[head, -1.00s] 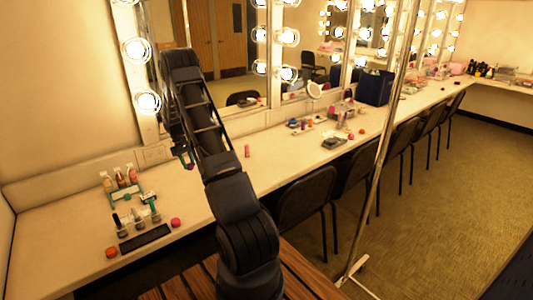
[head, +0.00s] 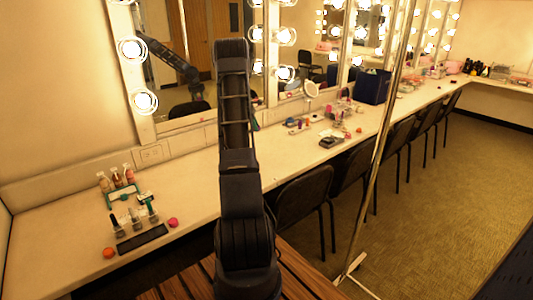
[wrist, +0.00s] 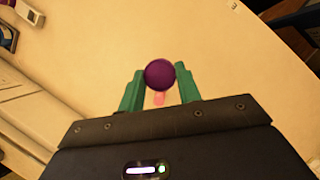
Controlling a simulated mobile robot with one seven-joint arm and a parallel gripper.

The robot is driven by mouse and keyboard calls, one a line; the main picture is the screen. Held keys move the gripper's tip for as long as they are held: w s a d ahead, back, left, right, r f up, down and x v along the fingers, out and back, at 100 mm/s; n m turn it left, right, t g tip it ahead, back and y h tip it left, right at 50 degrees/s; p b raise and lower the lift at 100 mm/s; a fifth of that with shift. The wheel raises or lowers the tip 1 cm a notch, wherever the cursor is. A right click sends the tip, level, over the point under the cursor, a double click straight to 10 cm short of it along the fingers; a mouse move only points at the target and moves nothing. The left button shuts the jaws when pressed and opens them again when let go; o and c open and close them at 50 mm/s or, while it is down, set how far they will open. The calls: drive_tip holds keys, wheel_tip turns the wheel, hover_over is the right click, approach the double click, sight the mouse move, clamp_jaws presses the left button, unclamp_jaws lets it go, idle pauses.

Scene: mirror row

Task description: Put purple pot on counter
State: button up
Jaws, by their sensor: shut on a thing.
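The purple pot (wrist: 159,73) shows as a round, dark purple top in the wrist view. It is held between the green fingertips of my gripper (wrist: 160,76), which is shut on it. Below it in that view is the cream counter (wrist: 225,60); I cannot tell how high above it the pot is. In the head view, my arm stands in front of the long counter (head: 190,185) and hides both the gripper and the pot.
A small pink item (wrist: 159,99) shows just beside the pot in the wrist view. Bottles (head: 122,178), a dark tray (head: 142,242) and small round pots are at left. Cosmetics and a blue box (head: 372,86) stand farther right. Chairs (head: 305,205) and a metal pole (head: 378,160) stand in front.

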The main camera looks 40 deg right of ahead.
drive_tip(key=s+d+r, duration=0.1)
drive_tip(key=s+d, duration=0.1)
drive_tip(key=d, duration=0.2)
approach(266, 158)
drive_tip(key=shift+n, duration=0.3)
drive_tip(key=x, duration=0.6)
drive_tip(key=shift+s, duration=0.15)
drive_tip(key=shift+f, duration=0.15)
drive_tip(key=o, duration=1)
drive_tip(key=shift+d, duration=0.1)
